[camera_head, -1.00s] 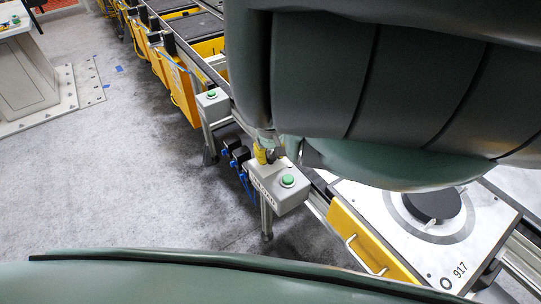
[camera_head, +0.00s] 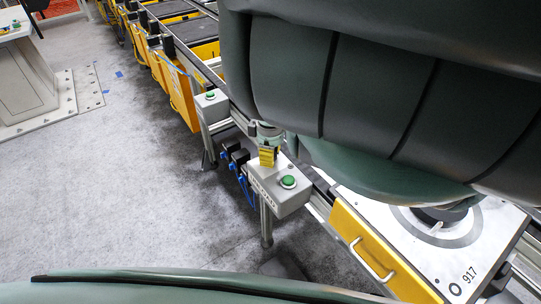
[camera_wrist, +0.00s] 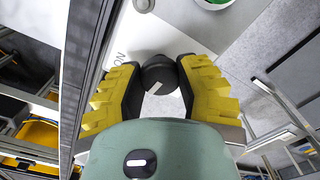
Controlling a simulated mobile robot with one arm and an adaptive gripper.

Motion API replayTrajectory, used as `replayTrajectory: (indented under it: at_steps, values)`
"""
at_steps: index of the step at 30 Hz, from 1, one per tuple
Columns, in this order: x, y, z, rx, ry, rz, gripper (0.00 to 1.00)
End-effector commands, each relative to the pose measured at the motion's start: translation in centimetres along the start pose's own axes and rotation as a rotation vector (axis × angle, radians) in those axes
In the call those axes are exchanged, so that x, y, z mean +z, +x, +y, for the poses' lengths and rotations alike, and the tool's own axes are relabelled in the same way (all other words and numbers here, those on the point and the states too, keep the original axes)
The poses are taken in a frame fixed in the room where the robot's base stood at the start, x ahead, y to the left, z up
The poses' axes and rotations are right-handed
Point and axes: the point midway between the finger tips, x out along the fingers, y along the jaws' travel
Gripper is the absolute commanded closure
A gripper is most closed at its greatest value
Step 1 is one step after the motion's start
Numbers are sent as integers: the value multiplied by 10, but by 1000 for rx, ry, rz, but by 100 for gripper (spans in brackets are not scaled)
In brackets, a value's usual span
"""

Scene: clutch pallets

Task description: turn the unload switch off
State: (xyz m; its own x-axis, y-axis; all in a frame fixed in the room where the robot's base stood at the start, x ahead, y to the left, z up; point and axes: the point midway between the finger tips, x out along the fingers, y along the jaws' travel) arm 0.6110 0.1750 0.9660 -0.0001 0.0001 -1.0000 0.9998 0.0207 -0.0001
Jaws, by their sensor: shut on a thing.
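The switch is a round black knob with a pale pointer mark (camera_wrist: 160,76), on the grey switch box (camera_head: 283,201). In the wrist view it sits between the yellow ribbed fingers of my gripper (camera_wrist: 159,77), which are shut on it. The letters "ON" show upside down beside the knob. In the head view my gripper (camera_head: 268,158) is at the back of the box top and hides the knob. A green button (camera_head: 288,181) is on the same box, clear of the fingers.
A second grey box with a green button (camera_head: 210,96) stands farther along the conveyor. A pallet marked 917 (camera_head: 462,253) with a yellow handled front (camera_head: 380,255) is at the right. Blue connectors (camera_head: 237,165) hang beside the switch box. The grey floor is open at left.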

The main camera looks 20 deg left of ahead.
Motion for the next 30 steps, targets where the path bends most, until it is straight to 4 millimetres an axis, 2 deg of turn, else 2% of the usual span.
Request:
replayTrajectory:
  at_steps: [9, 24, 25, 30]
  values:
    - [0, 1, 2, 5, -102, 3, 100]
    - [0, 1, 1, 5, -119, 2, 100]
    - [0, 1, 1, 5, -119, 2, 60]
    - [0, 0, 1, 3, -118, 1, 42]
